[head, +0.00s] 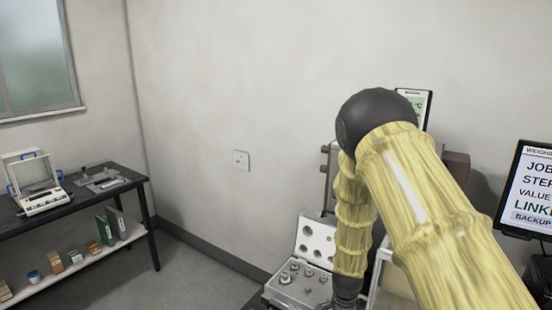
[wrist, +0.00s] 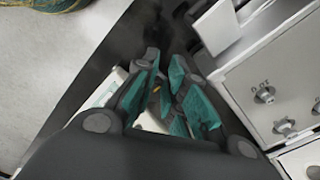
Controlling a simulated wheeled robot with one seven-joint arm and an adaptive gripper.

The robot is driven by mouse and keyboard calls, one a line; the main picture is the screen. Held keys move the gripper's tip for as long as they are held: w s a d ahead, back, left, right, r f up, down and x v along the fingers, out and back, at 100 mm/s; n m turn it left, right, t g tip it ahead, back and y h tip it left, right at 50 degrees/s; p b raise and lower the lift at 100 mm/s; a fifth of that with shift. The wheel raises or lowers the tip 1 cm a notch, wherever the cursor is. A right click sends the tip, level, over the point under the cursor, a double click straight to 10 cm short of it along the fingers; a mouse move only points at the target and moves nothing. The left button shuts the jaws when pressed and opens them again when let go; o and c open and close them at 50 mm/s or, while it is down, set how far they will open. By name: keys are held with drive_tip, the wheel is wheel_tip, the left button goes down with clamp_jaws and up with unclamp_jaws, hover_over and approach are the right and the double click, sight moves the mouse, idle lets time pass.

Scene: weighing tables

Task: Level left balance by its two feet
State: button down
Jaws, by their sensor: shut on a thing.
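My gripper (wrist: 166,78) fills the middle of the wrist view, its teal pads close together. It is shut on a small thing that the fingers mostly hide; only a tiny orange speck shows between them. A pale, light-edged object (wrist: 104,88) lies under and left of the fingers; I cannot tell what it is. In the head view a white balance with a glass draft shield (head: 42,199) stands on the dark table at far left. Its feet are too small to make out. A white frame beside my arm is largely covered. The gripper's tips are hidden in the head view.
An open weight case (head: 312,242) with several metal weights stands left of my forearm; its weights also show at right in the wrist view (wrist: 238,104). A screen (head: 533,190) stands at right. The left dark table (head: 85,200) has a lower shelf with boxes and binders.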

drive_tip(key=shift+w+a+p, duration=0.25)
drive_tip(key=shift+a+p, duration=0.15)
drive_tip(key=shift+p, duration=0.05)
drive_tip(key=shift+w+d+r+p, duration=0.15)
drive_tip(key=shift+w+r+p, duration=0.1)
drive_tip(key=shift+r+p, duration=0.45)
drive_tip(key=r+p, duration=0.2)
drive_tip(key=r, duration=0.1)
drive_tip(key=shift+s+r, duration=0.2)
drive_tip(key=shift+r, duration=0.1)
drive_tip(key=shift+d, duration=0.1)
